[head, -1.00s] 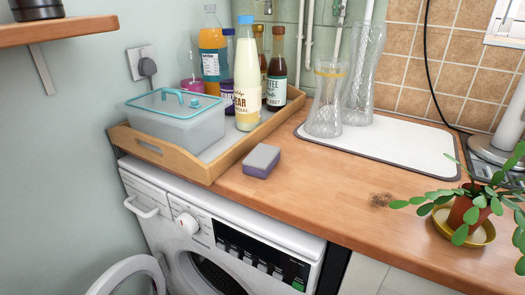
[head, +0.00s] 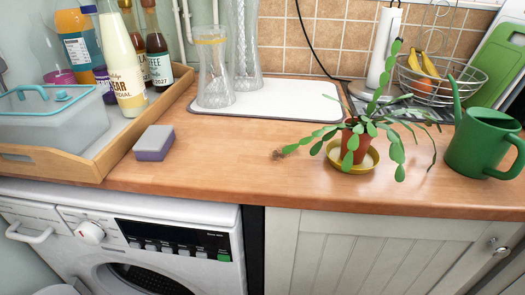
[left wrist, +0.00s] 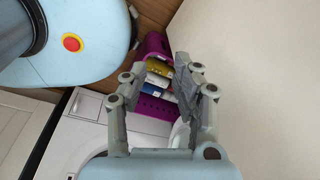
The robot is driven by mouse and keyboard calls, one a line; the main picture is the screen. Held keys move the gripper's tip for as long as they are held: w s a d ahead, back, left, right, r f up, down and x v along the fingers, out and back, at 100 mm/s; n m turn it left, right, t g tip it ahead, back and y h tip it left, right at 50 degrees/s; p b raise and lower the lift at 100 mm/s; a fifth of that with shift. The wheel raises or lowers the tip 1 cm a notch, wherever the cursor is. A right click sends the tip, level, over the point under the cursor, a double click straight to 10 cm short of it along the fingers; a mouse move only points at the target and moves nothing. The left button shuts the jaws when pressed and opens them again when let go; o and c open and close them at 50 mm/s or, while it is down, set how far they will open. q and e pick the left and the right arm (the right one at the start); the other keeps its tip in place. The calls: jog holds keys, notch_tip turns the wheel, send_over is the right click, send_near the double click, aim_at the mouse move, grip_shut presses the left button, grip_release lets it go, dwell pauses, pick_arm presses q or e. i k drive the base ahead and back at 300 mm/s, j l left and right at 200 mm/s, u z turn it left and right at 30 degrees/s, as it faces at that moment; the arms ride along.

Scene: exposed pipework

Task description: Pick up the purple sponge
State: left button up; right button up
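The purple sponge (head: 154,143) has a grey top and purple sides. It lies on the wooden counter (head: 240,165) near its front edge, just right of the wooden tray, in the head view. Neither gripper shows in the head view. In the left wrist view my left gripper (left wrist: 165,75) has its two fingers spread apart with nothing between them. The sponge is not visible in that view. My right gripper is not in view.
The wooden tray (head: 100,165) holds bottles and a lidded tub (head: 55,118). Glasses (head: 215,75) stand on a white mat (head: 290,105) behind. A potted plant (head: 354,145) and green watering can (head: 482,140) stand to the right. A washing machine (head: 160,225) is below the counter.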

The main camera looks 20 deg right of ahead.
aim_at(153, 145)
jog(key=k+z, duration=0.1)
jog(key=k, duration=0.2)
jog(key=i+z, duration=0.65)
jog(key=i+j, duration=0.05)
